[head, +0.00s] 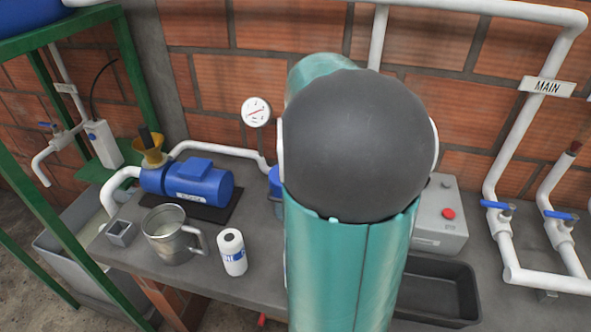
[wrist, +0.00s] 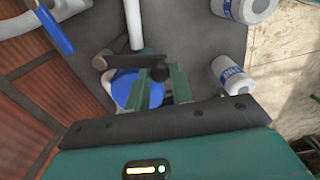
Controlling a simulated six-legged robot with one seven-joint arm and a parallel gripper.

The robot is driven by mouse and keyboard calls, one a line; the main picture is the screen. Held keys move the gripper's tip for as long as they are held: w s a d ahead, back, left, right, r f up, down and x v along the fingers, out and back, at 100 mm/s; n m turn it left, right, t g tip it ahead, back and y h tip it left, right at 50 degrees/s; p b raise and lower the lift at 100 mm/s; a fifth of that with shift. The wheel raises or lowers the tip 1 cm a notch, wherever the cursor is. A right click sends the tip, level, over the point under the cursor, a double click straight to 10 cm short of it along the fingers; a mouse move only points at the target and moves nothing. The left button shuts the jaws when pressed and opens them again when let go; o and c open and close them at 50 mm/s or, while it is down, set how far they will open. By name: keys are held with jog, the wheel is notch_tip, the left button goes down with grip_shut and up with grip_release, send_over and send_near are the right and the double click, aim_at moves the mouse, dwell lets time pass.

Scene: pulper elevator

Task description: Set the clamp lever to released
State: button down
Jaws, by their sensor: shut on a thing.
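In the wrist view, my gripper (wrist: 163,80) has its two green fingers closed around a dark lever with a round black knob (wrist: 160,73), which I take to be the clamp lever. The knob shows between the fingertips. In the head view, my arm covers the gripper and the lever; only an edge of the blue body (head: 275,183) shows.
White pipes with blue-handled valves (head: 495,205) stand at right.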

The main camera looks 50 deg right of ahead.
jog(key=shift+s+d+n, duration=0.2)
jog(key=shift+s+n, duration=0.45)
jog(key=shift+n, duration=0.25)
jog(key=shift+s+d+n, duration=0.2)
jog(key=shift+s+n, duration=0.45)
jog(key=shift+n, duration=0.25)
jog(key=c, duration=1.2)
grip_release()
jog(key=shift+c, duration=0.2)
jog(key=shift+o, duration=0.2)
jog(key=shift+r, duration=0.15)
notch_tip(320, 180, up, 14)
jog(key=shift+f, duration=0.2)
